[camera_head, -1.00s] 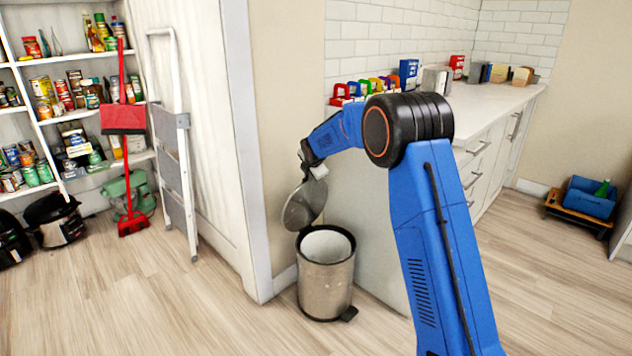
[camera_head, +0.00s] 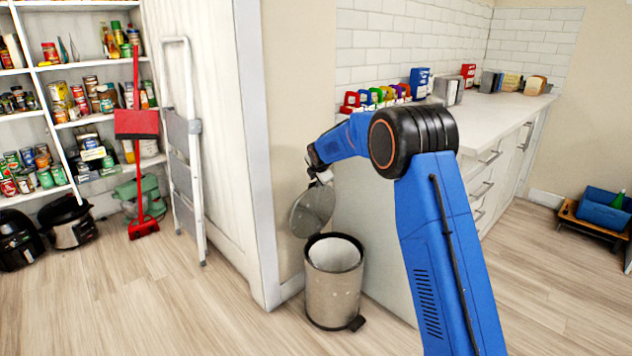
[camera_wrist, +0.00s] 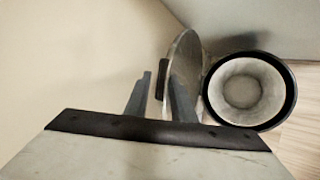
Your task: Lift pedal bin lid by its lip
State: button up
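The pedal bin (camera_head: 333,295) is a speckled metal cylinder with a black rim, standing by the wall end. Its round grey lid (camera_head: 312,212) is raised and steeply tilted above the back of the open bin. My gripper (camera_head: 322,175) is at the lid's upper edge. In the wrist view, my gripper's two grey fingers (camera_wrist: 160,97) stand apart. The dark lip (camera_wrist: 160,80) shows between them, with gaps visible on both sides. The lid (camera_wrist: 188,55) appears nearly edge-on behind the right finger. The bin's pale, empty-looking inside (camera_wrist: 242,90) is to the right.
A wall corner (camera_head: 262,200) is close left of the bin. A white counter (camera_head: 485,125) with drawers is behind my arm. A folding ladder (camera_head: 185,150), red broom (camera_head: 138,150) and stocked shelves (camera_head: 75,70) are left. The floor in front is clear.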

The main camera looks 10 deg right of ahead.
jog(key=v, duration=1.7)
jog(key=shift+s, duration=0.15)
jog(key=shift+r, duration=0.1)
